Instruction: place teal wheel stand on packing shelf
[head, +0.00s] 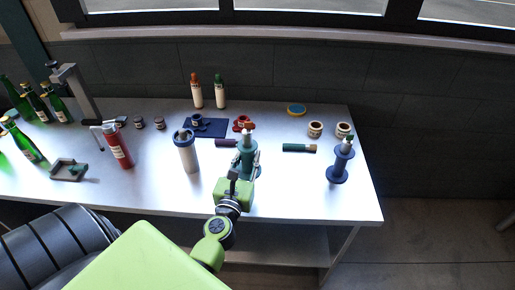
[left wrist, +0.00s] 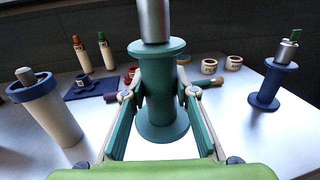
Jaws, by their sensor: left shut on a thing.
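The teal wheel stand (head: 249,156) is a spool shape with wide round flanges, standing upright over the front middle of the white table. It fills the middle of the left wrist view (left wrist: 158,90), with a silver cylinder (left wrist: 154,20) on its top. My left gripper (head: 246,171) is shut on its column, one finger on each side. I cannot tell whether its base touches the table. A lower shelf (head: 285,243) shows under the table's front edge; I cannot tell whether it is the packing shelf. My right gripper is not in view.
A blue spool stand (head: 338,163) is to the right, a white blue-topped canister (head: 187,153) and red bottle (head: 118,147) to the left. A green-handled tool (head: 298,148) and a blue mat (head: 207,131) lie behind. The table's front right is clear.

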